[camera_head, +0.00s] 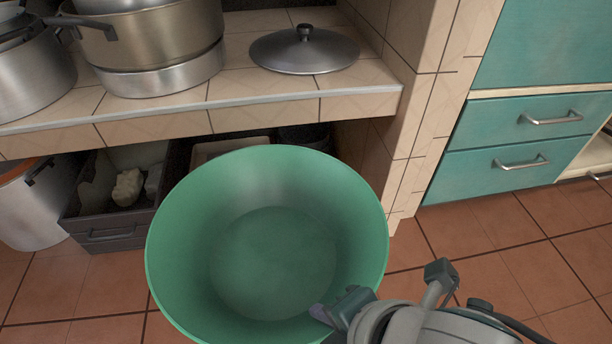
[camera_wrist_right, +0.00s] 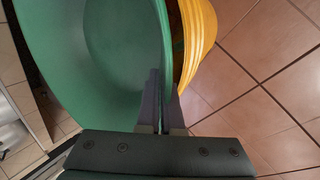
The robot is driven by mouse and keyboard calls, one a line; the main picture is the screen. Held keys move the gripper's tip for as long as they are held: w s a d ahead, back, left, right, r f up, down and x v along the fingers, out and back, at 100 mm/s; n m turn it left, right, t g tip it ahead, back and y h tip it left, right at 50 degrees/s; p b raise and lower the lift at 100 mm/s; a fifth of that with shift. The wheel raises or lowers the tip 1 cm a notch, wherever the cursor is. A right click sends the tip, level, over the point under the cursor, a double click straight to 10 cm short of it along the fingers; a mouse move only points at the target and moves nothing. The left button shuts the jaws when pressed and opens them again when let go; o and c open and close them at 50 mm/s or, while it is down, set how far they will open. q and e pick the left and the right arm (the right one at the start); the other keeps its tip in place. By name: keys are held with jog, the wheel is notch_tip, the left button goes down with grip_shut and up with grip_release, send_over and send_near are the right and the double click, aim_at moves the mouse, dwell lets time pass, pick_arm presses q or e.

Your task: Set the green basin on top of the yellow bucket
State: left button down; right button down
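The green basin (camera_head: 270,220) fills the middle of the head view, its open top facing up toward the camera. My right gripper (camera_head: 332,312) is at its near right rim. In the right wrist view, the two fingers (camera_wrist_right: 163,105) are close together on the wall of the basin (camera_wrist_right: 105,60), pinching its rim. The yellow bucket (camera_wrist_right: 198,40) shows only in the right wrist view, as a ribbed curved edge just beyond the basin's rim. The basin hides the rest of it, and I cannot tell whether they touch. My left gripper is not in view.
A tiled counter (camera_head: 240,87) with metal pots (camera_head: 155,40) and a lid (camera_head: 304,50) stands behind the basin. Below it are a dark crate (camera_head: 110,232) and a white pot (camera_head: 30,215). Teal drawers (camera_head: 500,165) are at the right. Tiled floor (camera_head: 480,230) is open there.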

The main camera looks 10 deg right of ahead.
jog(key=shift+f+b, duration=0.6)
jog(key=shift+f, duration=0.25)
jog(key=c, duration=1)
grip_release()
jog(key=shift+w, duration=0.1)
jog(key=shift+d, duration=0.1)
jog(key=shift+f, duration=0.1)
jog(key=s+d+r+m+g+h+p, duration=0.1)
jog(key=s+d+r+m+p, duration=0.45)
jog(key=r+p, duration=1.5)
jog(key=s+d+r+m+h+p, duration=0.1)
jog(key=d+r+m+p, duration=0.2)
jog(key=r+m+p, duration=1.2)
jog(key=s+d+r+m+g+h+p, duration=0.1)
jog(key=s+d+r+p, duration=0.25)
jog(key=r+p, duration=2.35)
notch_tip(320, 180, up, 43)
jog(key=p, duration=2.9)
jog(key=shift+w+d+r, duration=0.15)
jog(key=shift+w+d, duration=0.05)
jog(key=shift+d, duration=0.05)
